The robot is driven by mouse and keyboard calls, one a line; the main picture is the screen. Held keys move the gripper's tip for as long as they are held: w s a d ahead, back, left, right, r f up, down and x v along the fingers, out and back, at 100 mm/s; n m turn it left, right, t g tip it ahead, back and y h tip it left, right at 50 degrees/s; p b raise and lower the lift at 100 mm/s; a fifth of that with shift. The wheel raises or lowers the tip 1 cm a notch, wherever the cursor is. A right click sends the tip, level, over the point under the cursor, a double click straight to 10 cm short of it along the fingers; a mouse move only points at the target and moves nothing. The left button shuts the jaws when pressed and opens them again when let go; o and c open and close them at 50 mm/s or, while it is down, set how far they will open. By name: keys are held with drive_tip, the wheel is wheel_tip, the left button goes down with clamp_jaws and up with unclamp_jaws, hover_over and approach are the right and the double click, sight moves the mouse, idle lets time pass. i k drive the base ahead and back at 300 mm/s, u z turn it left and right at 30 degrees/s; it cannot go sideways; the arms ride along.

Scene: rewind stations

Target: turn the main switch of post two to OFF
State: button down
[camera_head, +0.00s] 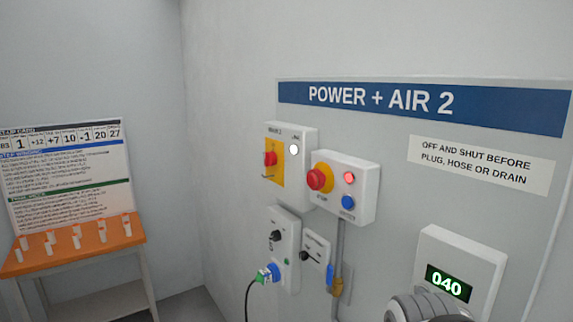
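The main switch (270,159) is a red rotary handle on a yellow plate. It sits on a white box (305,143) labelled MAIN 2, on the left of the POWER + AIR 2 panel (400,130). A white lamp (294,149) on that box looks lit. The handle's exact position is too small to read. My gripper's fingers are not in view. A grey rounded part at the bottom right edge looks like part of my arm, well away from the switch.
A box with a red stop button (318,179), red lamp and blue button (348,202) juts out right of the switch. Below are a socket box with a cabled plug (267,274) and a pipe. A display (446,283) reads 040. An orange-topped table (70,262) stands left.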

sight(270, 159)
drive_tip(key=k, duration=1)
drive_tip(key=u, duration=1)
drive_tip(key=i, duration=1.55)
